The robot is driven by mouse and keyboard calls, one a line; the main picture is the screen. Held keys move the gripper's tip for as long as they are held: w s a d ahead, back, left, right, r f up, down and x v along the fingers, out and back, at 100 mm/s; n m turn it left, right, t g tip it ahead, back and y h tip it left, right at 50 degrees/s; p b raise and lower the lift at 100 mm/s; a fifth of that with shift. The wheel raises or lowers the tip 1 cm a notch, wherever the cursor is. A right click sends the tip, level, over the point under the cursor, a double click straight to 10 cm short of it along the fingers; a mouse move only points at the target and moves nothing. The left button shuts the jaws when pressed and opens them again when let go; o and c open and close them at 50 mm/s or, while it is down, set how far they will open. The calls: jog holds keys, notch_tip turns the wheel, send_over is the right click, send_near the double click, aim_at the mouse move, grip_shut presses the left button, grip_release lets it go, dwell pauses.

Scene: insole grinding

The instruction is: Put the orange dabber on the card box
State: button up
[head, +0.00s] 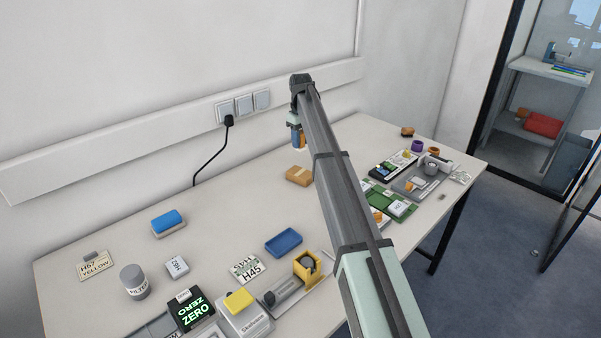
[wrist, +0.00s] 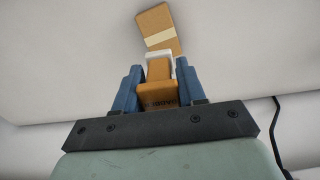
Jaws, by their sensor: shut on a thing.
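The orange dabber (wrist: 158,93) is between the blue fingers of my gripper (wrist: 158,87) in the wrist view, with a white part at its far end. My gripper also shows in the head view (head: 298,138), shut on the dabber and held above the back of the table. Only a sliver of the dabber shows there. The card box (head: 298,175) is a brown box with a paler tape band, lying on the table below my gripper. It also shows in the wrist view (wrist: 158,27), beyond the dabber's white end and apparently apart from it.
A blue-topped block (head: 168,223) and a blue tray (head: 283,242) lie on the table's left half. Electronics and a green board (head: 385,200) crowd the right. A black plug (head: 229,121) and its cord hang at the back wall. Table around the card box is clear.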

jog(key=shift+w+f, duration=0.1)
jog(key=shift+f, duration=4.85)
jog(key=shift+f, duration=0.2)
jog(key=o, duration=1)
jog(key=shift+r, duration=0.1)
notch_tip(320, 180, up, 12)
jog(key=shift+r, duration=0.1)
